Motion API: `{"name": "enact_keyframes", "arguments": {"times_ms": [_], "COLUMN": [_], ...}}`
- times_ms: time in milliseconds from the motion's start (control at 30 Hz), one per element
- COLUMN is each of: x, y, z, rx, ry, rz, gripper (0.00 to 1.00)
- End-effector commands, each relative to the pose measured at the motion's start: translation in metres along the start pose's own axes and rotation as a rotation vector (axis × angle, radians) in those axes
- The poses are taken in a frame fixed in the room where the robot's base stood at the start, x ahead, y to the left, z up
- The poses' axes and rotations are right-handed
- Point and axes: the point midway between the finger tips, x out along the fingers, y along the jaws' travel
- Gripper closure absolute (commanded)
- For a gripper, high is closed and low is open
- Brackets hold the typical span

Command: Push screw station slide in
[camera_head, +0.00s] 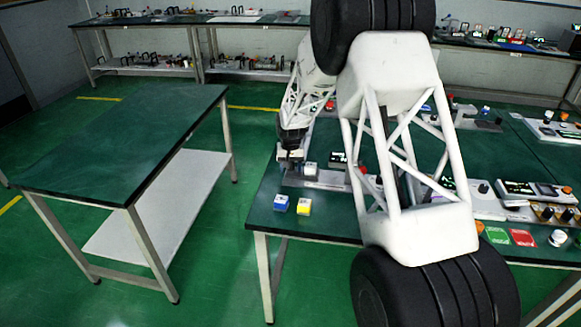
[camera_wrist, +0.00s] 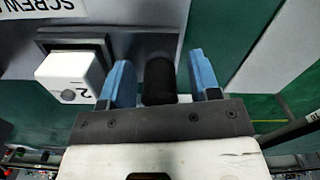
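The screw station (camera_wrist: 150,15) shows in the wrist view as a grey surface with part of a "SCREW" label (camera_wrist: 40,6). A black rounded handle (camera_wrist: 159,82), apparently the slide's, stands between the two blue fingers of my gripper (camera_wrist: 160,68). The gripper is open, with a narrow gap on each side of the handle. A white block marked "2" (camera_wrist: 72,82) sits by a dark recess, left of the fingers. In the head view my gripper (camera_head: 290,160) is low at the left end of the station table; its fingertips and the slide are too small to make out.
More devices, including a display unit (camera_head: 530,190), stand to the right. An empty green-topped table (camera_head: 120,140) stands to the left, across a floor gap.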

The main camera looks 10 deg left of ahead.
Motion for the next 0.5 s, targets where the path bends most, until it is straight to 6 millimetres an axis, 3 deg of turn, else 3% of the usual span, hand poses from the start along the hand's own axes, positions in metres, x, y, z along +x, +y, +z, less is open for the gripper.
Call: {"name": "enact_keyframes", "arguments": {"times_ms": [33, 367, 500], "x": [-0.0001, -0.0001, -0.0001], "y": [0.0, -0.0001, 0.0002], "z": [0.0, 0.0, 0.0], "rx": [0.0, 0.0, 0.0], "ry": [0.0, 0.0, 0.0], "rz": [0.0, 0.0, 0.0], "gripper": [0.5, 1.0, 1.0]}}
